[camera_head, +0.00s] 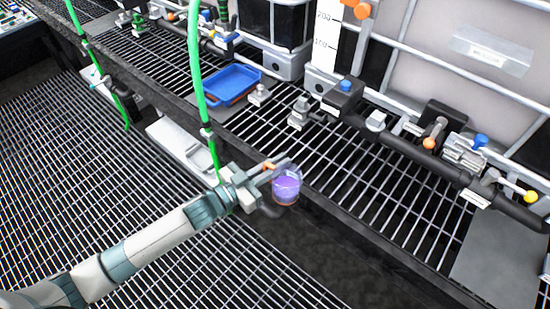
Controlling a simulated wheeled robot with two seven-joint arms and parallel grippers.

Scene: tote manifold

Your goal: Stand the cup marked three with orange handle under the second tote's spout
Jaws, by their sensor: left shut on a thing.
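My left gripper (274,188) is shut on a clear cup (287,187) with purple contents. It holds the cup in the air, over the dark gap in front of the grated shelf's edge. A small orange part shows beside the upper finger; I cannot tell if it is the cup's handle. No number on the cup can be read. The large pale tote (440,50) stands at the back right, and a darker tote (275,20) stands left of it. I cannot tell which is the second tote, or make out its spout clearly. My right gripper is not in view.
A blue tray (233,80) sits on the grated shelf (345,165). A dark pipe (400,150) with coloured valve knobs runs along the right. Small metal fittings (300,113) stand near the shelf's middle. A green hose (196,70) hangs left of the gripper.

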